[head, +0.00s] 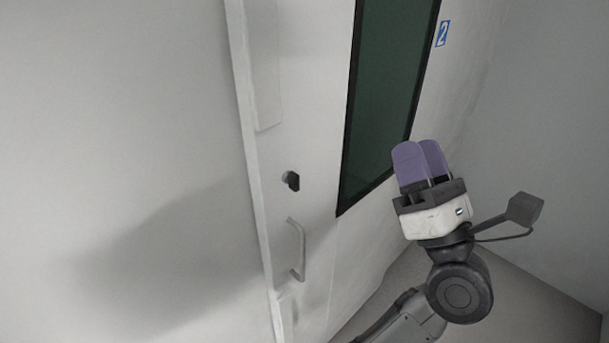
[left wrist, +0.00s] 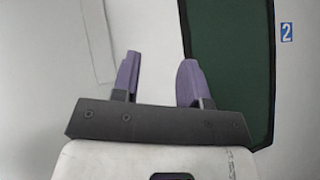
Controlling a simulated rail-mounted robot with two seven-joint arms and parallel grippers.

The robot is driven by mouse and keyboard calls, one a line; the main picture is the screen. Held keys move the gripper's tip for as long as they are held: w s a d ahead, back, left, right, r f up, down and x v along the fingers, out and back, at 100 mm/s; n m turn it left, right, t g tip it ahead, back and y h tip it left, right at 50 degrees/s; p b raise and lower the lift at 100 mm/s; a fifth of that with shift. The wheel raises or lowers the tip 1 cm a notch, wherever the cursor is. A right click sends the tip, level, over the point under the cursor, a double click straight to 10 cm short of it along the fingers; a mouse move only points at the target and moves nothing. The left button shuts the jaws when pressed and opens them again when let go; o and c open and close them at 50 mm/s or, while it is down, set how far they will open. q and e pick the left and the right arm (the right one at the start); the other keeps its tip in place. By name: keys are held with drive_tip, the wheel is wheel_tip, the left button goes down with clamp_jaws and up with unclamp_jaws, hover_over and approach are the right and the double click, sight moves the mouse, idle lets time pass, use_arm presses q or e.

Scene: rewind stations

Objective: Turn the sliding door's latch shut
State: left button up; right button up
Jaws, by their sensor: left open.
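The white sliding door (head: 318,235) fills the middle of the head view. My left gripper (head: 419,165) has purple fingers and is to the right of the latch, in front of the dark window, clear of the latch. In the left wrist view the left gripper (left wrist: 159,80) shows open and empty, with the fingers apart. The latch does not show clearly in the left wrist view. My right gripper is not in view.
A pale bar handle (head: 298,249) is below the latch. A dark green window (head: 390,90) with a black frame is to the right, with a blue "2" sign (head: 442,34) beside it. A plain wall (head: 120,130) fills the left.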

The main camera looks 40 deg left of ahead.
use_arm(q)
drive_tip(key=a+f+n+g+h, duration=0.2)
drive_tip(key=a+f+n+g, duration=0.1)
drive_tip(key=f+n+g, duration=0.15)
drive_tip(key=n+g+h, duration=0.3)
drive_tip(key=n+g, duration=0.1)
drive_tip(key=g, duration=0.2)
approach(298, 177)
drive_tip(key=a, duration=0.3)
drive_tip(key=w+a+p, duration=0.1)
drive_tip(key=a, duration=0.6)
drive_tip(key=shift+w+p, duration=0.2)
drive_tip(key=shift+p, duration=0.1)
